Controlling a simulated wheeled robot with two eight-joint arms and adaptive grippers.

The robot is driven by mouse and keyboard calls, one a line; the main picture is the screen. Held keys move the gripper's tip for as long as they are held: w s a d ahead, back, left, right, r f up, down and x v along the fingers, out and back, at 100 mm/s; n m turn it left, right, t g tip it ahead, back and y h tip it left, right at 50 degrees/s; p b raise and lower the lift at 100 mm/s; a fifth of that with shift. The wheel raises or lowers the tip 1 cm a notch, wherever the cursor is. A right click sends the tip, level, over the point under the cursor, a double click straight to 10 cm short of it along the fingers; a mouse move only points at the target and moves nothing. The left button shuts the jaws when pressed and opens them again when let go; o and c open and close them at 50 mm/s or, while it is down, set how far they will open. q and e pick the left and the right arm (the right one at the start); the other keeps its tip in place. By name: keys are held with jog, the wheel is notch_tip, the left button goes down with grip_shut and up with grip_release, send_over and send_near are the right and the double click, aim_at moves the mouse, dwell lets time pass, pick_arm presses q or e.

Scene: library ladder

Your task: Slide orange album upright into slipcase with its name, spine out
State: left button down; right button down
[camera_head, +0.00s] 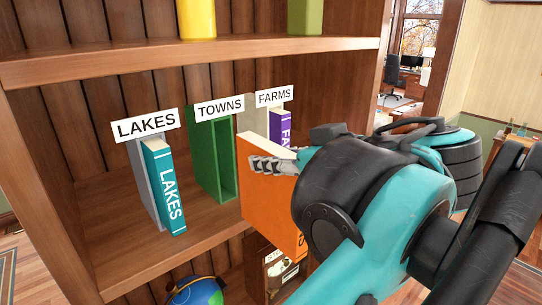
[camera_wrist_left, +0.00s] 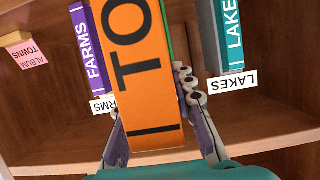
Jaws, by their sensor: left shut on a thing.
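The orange album (camera_head: 268,205) is held upright in front of the shelf by my left gripper (camera_head: 272,165), whose fingers are shut on its sides. In the left wrist view its spine (camera_wrist_left: 140,70) faces the camera, with the letters "TO" showing; the rest is cut off. The green TOWNS slipcase (camera_head: 205,160) stands on the shelf, open at the front and empty. The album is to its right and nearer to me, apart from it in the head view. In the wrist view the album mostly hides the slipcase. My right gripper is not in view.
Left of the green slipcase, the grey LAKES slipcase (camera_head: 146,190) holds a teal album (camera_head: 164,187). On the right, a purple album (camera_head: 280,127) stands under the FARMS sign (camera_head: 274,96). An upper board (camera_head: 200,58) runs above. A globe (camera_head: 197,291) sits below.

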aim_at(250, 146)
pick_arm(q)
jog(key=shift+w+a, duration=0.9)
jog(key=shift+w, duration=0.3)
jog(key=shift+w+a, duration=0.85)
jog(key=shift+w, duration=0.35)
jog(key=shift+r+p, duration=0.1)
jog(key=shift+p, duration=0.7)
jog(key=w+a+p, duration=0.1)
jog(key=w+a, duration=0.2)
jog(key=w, duration=0.2)
jog(key=shift+a, duration=0.35)
dwell(1.9)
jog(key=c, duration=1.2)
grip_release()
jog(key=shift+w+a, duration=0.1)
jog(key=shift+w, duration=0.05)
jog(key=v, duration=1.2)
jog(key=shift+w, duration=0.1)
